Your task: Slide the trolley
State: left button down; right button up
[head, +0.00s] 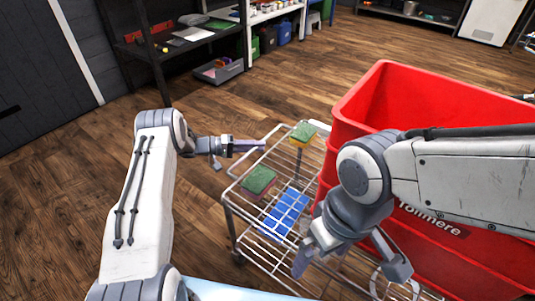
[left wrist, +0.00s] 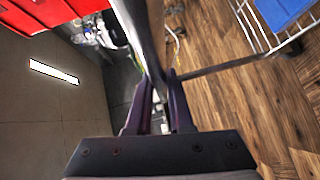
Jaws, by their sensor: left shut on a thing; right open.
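The trolley (head: 232,195) is a silver wire cart in the middle of the head view, with part of its wire frame in the left wrist view (left wrist: 250,28). My left gripper (head: 258,146) is at its far left top rail. In the left wrist view, its purple fingers (left wrist: 160,100) are shut on a grey metal bar, which looks like the trolley's rail. My right gripper (head: 350,265) is open above the trolley's near right part. My right arm hides some of the trolley there.
Two green-topped sponges (head: 259,180) (head: 303,132) are on the trolley, with a blue item (head: 286,212) lower down. A large red bin (head: 430,100) stands close on the right. A dark shelf (head: 185,45) stands at the back left. Wooden floor (head: 215,110) is clear between.

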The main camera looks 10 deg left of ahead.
pick_arm(q)
jog(key=shift+a+f, duration=0.1)
jog(key=shift+a, duration=0.25)
jog(key=shift+d, duration=0.1)
jog(key=c, duration=0.8)
grip_release()
jog(key=shift+w, duration=0.1)
jog(key=p+v, duration=0.2)
jog(key=v, duration=0.8)
jog(key=shift+a, duration=0.2)
